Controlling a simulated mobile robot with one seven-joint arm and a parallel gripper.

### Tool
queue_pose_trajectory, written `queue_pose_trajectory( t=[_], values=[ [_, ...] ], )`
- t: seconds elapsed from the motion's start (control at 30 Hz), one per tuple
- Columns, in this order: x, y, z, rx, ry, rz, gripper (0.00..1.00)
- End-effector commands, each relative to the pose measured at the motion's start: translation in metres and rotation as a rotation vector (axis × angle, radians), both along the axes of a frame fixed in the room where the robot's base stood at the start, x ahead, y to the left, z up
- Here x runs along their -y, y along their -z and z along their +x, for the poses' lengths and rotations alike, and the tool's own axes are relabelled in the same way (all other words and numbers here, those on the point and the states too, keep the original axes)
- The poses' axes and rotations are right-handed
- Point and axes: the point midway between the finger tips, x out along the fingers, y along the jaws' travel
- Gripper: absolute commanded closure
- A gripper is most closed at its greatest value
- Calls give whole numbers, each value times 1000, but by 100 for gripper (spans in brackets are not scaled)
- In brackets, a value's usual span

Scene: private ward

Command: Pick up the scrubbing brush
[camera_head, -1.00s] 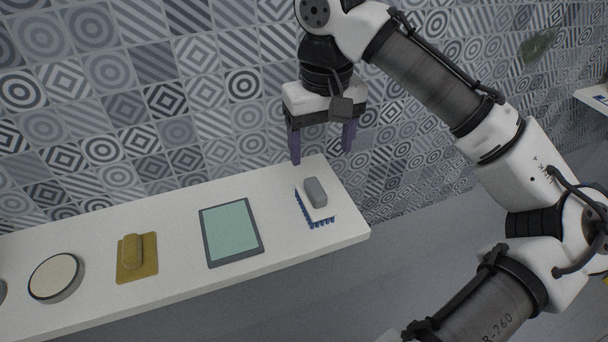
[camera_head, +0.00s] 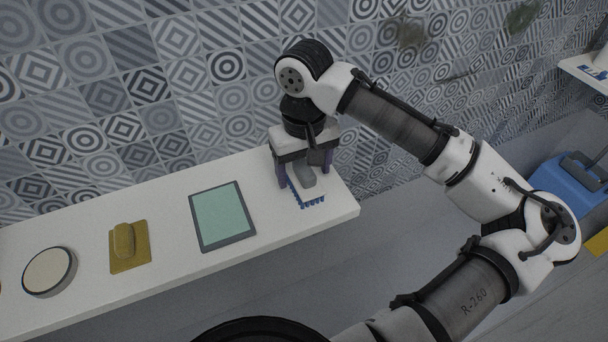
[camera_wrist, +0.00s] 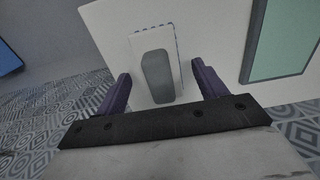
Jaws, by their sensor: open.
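The scrubbing brush (camera_head: 306,183) lies near the right end of the white shelf (camera_head: 165,210). It has a grey handle on a white plate with blue bristles at its edge. My gripper (camera_head: 304,180) is open above the brush, pointing down, and partly hides it in the head view. In the wrist view the brush (camera_wrist: 157,75) lies between the two purple fingers of my gripper (camera_wrist: 160,88), with a gap on each side. I cannot tell how far above the handle the fingertips are.
Left of the brush on the shelf lie a tablet with a green face (camera_head: 222,216), a yellow block with a grip (camera_head: 129,247) and a round cream disc (camera_head: 48,271). A patterned tile wall (camera_head: 130,95) stands behind. A blue case (camera_head: 569,184) is at the far right.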

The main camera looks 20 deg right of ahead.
Motion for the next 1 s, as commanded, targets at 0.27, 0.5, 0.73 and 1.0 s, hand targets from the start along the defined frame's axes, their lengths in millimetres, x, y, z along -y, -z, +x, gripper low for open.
queue_pose_trajectory(
  t=[0.27,0.5,0.73,1.0],
  values=[
    [0,22,0,1,0,-1,29],
    [0,22,0,1,0,0,40],
    [0,22,0,1,0,0,70],
    [0,21,0,1,0,0,78]
  ],
)
